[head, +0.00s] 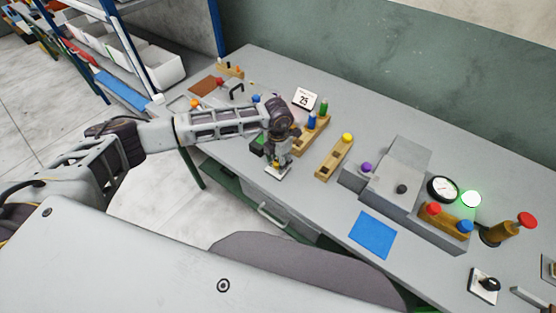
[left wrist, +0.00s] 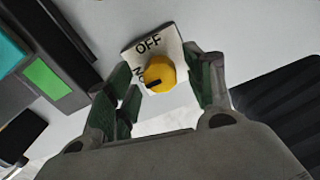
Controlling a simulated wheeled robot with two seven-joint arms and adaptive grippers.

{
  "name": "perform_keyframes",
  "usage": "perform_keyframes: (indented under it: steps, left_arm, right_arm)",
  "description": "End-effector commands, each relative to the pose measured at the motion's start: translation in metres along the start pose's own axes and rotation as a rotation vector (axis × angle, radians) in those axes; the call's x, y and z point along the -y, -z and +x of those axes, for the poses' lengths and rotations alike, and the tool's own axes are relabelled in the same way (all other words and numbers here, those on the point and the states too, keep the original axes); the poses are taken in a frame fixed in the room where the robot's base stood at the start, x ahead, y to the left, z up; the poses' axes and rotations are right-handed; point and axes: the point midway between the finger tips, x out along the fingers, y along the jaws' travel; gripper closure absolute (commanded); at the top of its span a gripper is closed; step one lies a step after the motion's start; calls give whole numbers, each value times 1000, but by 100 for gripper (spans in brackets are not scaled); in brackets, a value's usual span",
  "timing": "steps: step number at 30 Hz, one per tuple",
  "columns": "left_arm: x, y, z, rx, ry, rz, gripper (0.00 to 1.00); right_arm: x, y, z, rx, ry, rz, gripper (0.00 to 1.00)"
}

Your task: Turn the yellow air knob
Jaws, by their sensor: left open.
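The yellow air knob (left wrist: 159,74) sits on a white plate (left wrist: 150,43) marked OFF and ON in the left wrist view. In the head view the knob (head: 276,164) shows small under my left gripper (head: 280,160), near the table's front edge. In the left wrist view the green fingers of my left gripper (left wrist: 162,88) are open, one on each side of the knob. The right finger is close to the knob; I cannot tell whether it touches. My right gripper is not in view.
Wooden blocks with coloured pegs (head: 335,158) stand right of the gripper. A grey press (head: 394,178), a blue mat (head: 373,235), a gauge (head: 442,188) and a black knob (head: 489,284) lie further right. Shelving with white bins (head: 152,66) stands at the left.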

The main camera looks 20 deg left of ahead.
Motion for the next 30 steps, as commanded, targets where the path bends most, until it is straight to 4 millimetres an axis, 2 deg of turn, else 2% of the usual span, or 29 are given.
perform_keyframes:
  steps: [9,18,21,30]
  left_arm:
    - [0,0,2,0,0,1,47]
    - [0,0,2,0,0,0,84]
    - [0,0,2,0,0,0,94]
    - [0,0,2,1,-1,20,94]
  right_arm:
    - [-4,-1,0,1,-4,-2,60]
    - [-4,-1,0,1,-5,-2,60]
    - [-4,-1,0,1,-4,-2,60]
    - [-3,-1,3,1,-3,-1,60]
